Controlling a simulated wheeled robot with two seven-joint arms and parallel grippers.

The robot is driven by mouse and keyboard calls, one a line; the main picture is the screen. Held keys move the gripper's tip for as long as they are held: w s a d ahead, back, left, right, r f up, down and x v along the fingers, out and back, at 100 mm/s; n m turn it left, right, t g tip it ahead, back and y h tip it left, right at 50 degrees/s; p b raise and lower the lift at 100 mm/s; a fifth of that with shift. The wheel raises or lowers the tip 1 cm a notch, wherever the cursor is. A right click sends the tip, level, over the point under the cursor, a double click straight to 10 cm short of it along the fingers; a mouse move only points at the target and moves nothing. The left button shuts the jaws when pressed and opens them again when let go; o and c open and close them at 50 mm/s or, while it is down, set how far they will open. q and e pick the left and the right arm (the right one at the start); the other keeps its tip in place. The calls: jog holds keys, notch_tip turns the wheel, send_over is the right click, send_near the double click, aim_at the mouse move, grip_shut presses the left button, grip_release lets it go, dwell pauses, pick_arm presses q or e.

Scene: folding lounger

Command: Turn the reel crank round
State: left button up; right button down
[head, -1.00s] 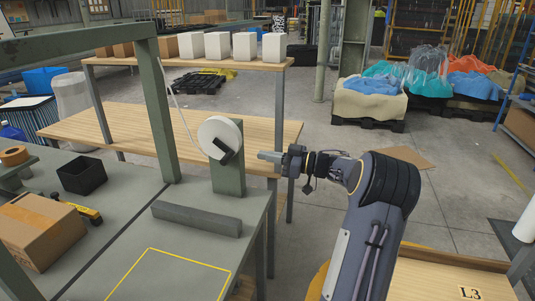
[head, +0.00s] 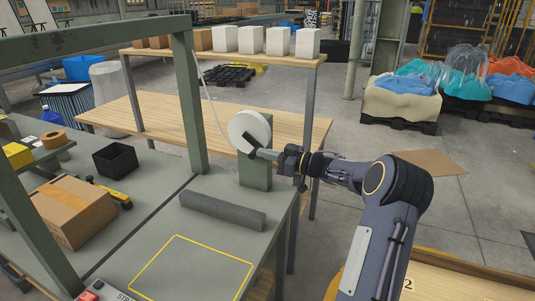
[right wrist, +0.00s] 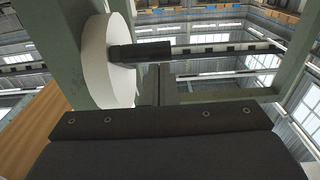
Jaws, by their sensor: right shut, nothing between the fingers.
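The reel is a white disc (head: 250,131) on the side of a green post (head: 255,176) at the far edge of the green bench. Its black crank (head: 250,143) lies on the disc's face, toward the lower part. My right gripper (head: 259,153) is shut and empty, its tip right at the crank. I cannot tell whether they touch. In the right wrist view the white reel (right wrist: 107,62) is upper left, and the black crank handle (right wrist: 142,51) sticks out from it to the right. My left gripper is out of view.
A green bench frame upright (head: 188,100) stands left of the reel. A grey bar (head: 222,209) lies on the bench in front of it. A cardboard box (head: 74,210) and black bin (head: 116,159) are at left. A wooden table (head: 160,110) stands behind; open floor lies right.

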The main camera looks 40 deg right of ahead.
jog(key=shift+f, duration=0.1)
jog(key=w+a+f+t+y+b, duration=0.2)
jog(key=w+f+t+b, duration=0.3)
jog(key=b, duration=1.1)
jog(key=shift+w+a+f+y, duration=0.3)
jog(key=shift+w+a+f, duration=0.3)
jog(key=shift+f, duration=0.4)
jog(key=shift+w, duration=0.1)
